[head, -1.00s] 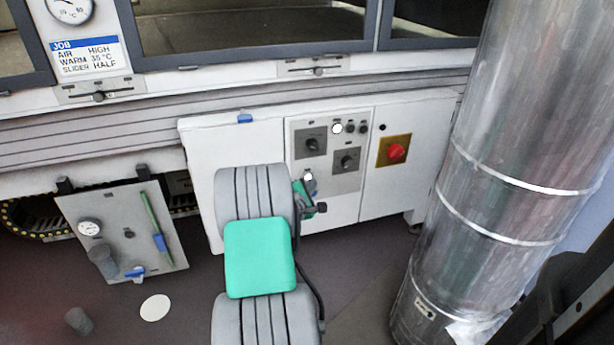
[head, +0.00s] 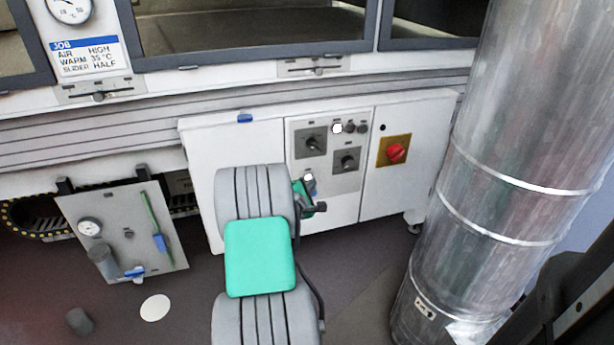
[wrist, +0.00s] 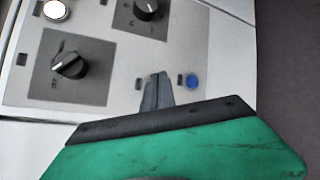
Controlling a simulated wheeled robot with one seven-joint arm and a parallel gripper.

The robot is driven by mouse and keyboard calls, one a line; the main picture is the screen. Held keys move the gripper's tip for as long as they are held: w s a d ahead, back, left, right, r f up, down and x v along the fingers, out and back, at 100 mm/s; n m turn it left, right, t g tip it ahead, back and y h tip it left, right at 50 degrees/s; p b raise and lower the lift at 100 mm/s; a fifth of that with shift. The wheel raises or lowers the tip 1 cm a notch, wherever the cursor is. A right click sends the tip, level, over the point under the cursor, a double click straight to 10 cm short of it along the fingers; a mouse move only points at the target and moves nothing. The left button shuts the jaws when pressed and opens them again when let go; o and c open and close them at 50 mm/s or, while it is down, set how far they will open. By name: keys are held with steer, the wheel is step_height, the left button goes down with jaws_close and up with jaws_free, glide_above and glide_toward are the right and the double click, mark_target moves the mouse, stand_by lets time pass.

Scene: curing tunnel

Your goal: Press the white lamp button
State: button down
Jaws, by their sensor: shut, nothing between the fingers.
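A small bright white round spot (head: 308,177), which looks like the white lamp button, shows low on the white control panel (head: 325,180), just by my gripper's tip. My gripper shows there as a green and black body (head: 303,194), partly behind my arm. In the wrist view my gripper's fingers (wrist: 156,92) are together and empty, pointing at the panel just left of a blue button (wrist: 192,82). They cover the spot beside a small dark label, so the white button is hidden in that view. I cannot tell whether the fingertips touch it.
Two dark rotary knobs (head: 311,142) (head: 347,160) sit above. A lit white round lamp (head: 337,128) heads a row with dark ones; it also shows in the wrist view (wrist: 56,11). A red knob (head: 396,153) on yellow is to the right. A large metal duct (head: 500,190) stands at right.

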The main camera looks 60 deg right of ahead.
steer(key=shift+w+d+f, duration=0.1)
steer(key=shift+w+d, duration=0.15)
steer(key=shift+d, duration=0.05)
steer(key=shift+w+d, duration=0.25)
stand_by(0.6)
steer(key=shift+s+a+p, duration=0.3)
steer(key=shift+s+a, duration=0.25)
steer(key=shift+s+a, duration=0.1)
steer(key=s+a+p, duration=0.1)
steer(key=s+a, duration=0.2)
steer(key=shift+s+a+p, duration=0.2)
steer(key=shift+p, duration=0.15)
stand_by(0.5)
